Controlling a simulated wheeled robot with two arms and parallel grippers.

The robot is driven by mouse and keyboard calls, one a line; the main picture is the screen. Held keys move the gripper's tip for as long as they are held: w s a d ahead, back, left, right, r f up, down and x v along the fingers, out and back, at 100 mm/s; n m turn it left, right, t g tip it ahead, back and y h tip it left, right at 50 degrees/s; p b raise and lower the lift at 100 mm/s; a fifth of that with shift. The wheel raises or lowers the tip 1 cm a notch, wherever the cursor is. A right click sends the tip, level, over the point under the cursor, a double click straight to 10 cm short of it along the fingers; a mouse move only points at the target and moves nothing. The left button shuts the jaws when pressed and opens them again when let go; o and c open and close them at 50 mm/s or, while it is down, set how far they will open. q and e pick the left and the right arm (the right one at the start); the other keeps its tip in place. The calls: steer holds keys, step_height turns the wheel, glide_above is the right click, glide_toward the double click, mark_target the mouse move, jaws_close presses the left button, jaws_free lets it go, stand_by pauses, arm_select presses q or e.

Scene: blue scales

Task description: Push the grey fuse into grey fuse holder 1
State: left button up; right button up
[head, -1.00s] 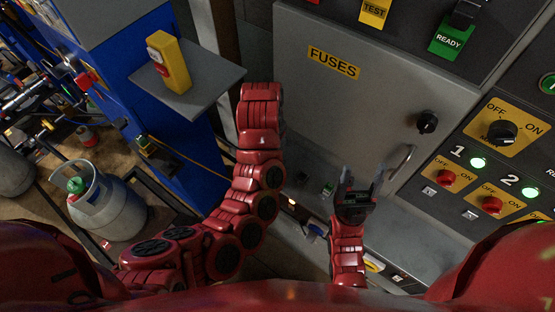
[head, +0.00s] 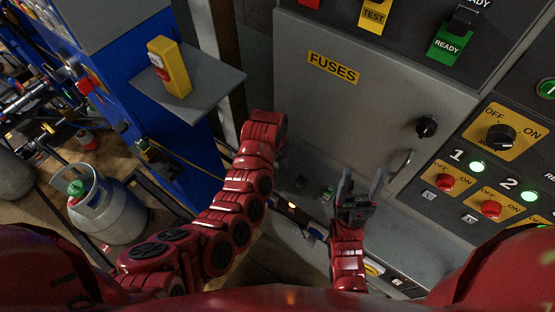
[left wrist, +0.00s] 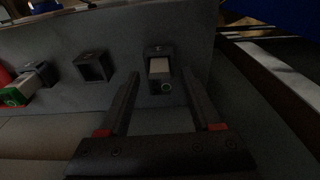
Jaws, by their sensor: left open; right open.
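In the left wrist view, a dark box-shaped fuse holder (left wrist: 158,50) stands ahead with a pale grey block, which looks like the grey fuse (left wrist: 159,67), in its opening. How deep the fuse sits is unclear, and the small mark on the holder is unreadable. My left gripper (left wrist: 161,84) is open, its fingers on either side of the holder and fuse; contact cannot be told. In the head view my left wrist hides that gripper and the grey fuse. My right gripper (head: 361,184) is open and empty in front of the grey cabinet.
An empty dark holder (left wrist: 95,67) stands to the left in the left wrist view, with a green fuse (left wrist: 17,95) beyond it. In the head view, the FUSES cabinet door (head: 345,110) has a handle (head: 401,163) near my right gripper. A shelf (head: 200,95) juts out at left.

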arm_select(q)
steer(key=shift+f, duration=0.2)
jaws_close()
stand_by(0.6)
